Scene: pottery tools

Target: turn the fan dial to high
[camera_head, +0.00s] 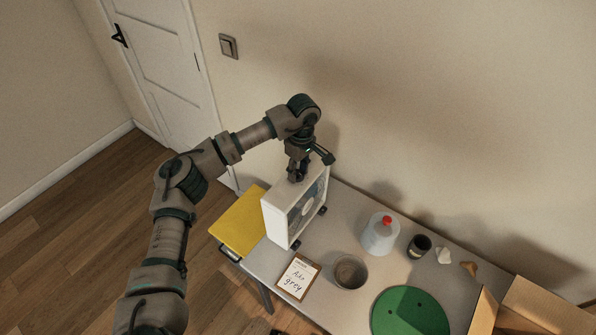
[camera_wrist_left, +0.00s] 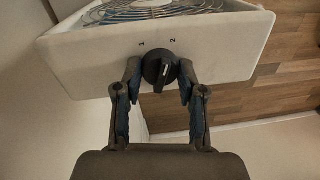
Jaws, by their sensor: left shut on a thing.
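The white box fan (camera_head: 282,219) stands upright on the table with its grille facing right. In the left wrist view the fan (camera_wrist_left: 100,60) fills the upper part, with marks "1" and "2" by the black dial (camera_wrist_left: 158,70). My left gripper (camera_head: 297,177) reaches down onto the top of the fan. In the left wrist view its two fingers (camera_wrist_left: 159,80) are on either side of the dial, shut on it. In the head view the dial is hidden by the gripper. My right gripper is not in view.
A yellow board (camera_head: 239,222) lies left of the fan. A note card (camera_head: 298,278), a grey bowl (camera_head: 350,272), a bottle with a red cap (camera_head: 380,236), a dark cup (camera_head: 419,246), a green disc (camera_head: 410,315) and a cardboard box (camera_head: 545,308) are on the table (camera_head: 325,312). The wall is close behind.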

